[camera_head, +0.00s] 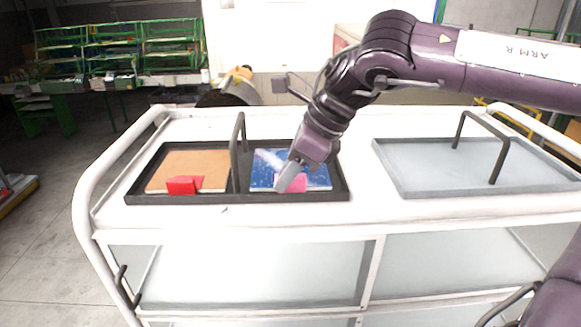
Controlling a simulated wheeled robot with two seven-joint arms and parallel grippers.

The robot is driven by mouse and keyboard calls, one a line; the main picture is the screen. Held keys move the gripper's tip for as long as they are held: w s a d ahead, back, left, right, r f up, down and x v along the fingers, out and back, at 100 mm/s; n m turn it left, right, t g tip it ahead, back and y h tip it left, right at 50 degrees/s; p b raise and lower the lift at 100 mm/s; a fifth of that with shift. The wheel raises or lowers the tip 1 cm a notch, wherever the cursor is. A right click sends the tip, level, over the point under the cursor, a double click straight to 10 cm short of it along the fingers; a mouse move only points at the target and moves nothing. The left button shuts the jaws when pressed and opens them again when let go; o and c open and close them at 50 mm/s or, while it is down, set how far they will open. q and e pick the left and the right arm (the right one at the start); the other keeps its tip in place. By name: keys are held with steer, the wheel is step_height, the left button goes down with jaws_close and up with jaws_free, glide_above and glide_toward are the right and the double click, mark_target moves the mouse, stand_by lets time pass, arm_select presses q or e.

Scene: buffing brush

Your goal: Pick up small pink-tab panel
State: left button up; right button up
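The small panel (264,168) is blue with pale speckles and has a pink tab (297,184) at its front edge. It lies in the right part of a black tray (240,198) on the white cart. My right gripper (288,178) reaches down over the panel, its fingertips at the left end of the pink tab. The fingers overlap from this angle, so I cannot tell whether they are open or grip the tab. The panel looks flat in the tray. My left gripper is not in view.
An orange-brown panel (188,164) with a red tab (183,186) lies in the tray's left part. The black tray has an upright handle (237,140) between the panels. A grey tray (430,172) with a dark handle stands empty at right. White cart rails border the top.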

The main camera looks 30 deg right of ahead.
steer(key=c, duration=0.5)
steer(key=shift+a, duration=0.1)
jaws_close()
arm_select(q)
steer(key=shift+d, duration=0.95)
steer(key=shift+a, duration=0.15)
arm_select(e)
steer(key=shift+r, duration=0.1)
